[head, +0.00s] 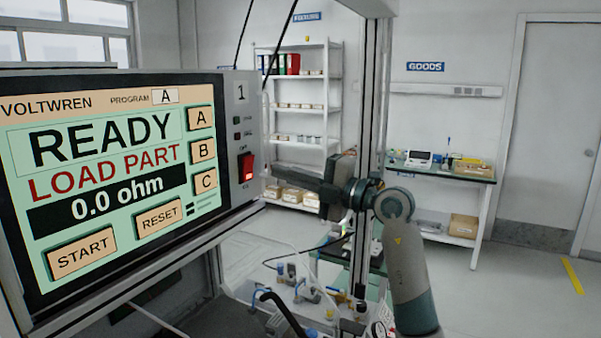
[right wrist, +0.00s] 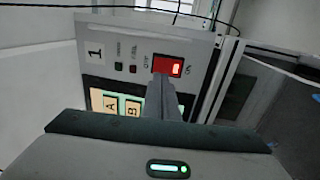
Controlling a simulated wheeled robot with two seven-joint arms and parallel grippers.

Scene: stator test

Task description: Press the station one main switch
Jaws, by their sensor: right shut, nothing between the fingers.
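The station one main switch (head: 246,167) is a red rocker on the grey side strip of the tester, below the label "1". It is lit red and also shows in the right wrist view (right wrist: 167,66). The tester's screen (head: 95,170) reads READY, LOAD PART and 0.0 ohm. My right gripper (head: 268,172) is shut and empty, its tips pointing left close to the switch. In the right wrist view the shut fingers (right wrist: 162,84) reach to just below the switch's lower edge; I cannot tell whether they touch it. My left gripper is not in view.
A metal upright (head: 370,110) stands right behind my right wrist. Below is a bench with hoses and fittings (head: 300,290). A shelf rack (head: 305,95) and a green-topped table (head: 440,172) stand farther back. Open floor lies to the right.

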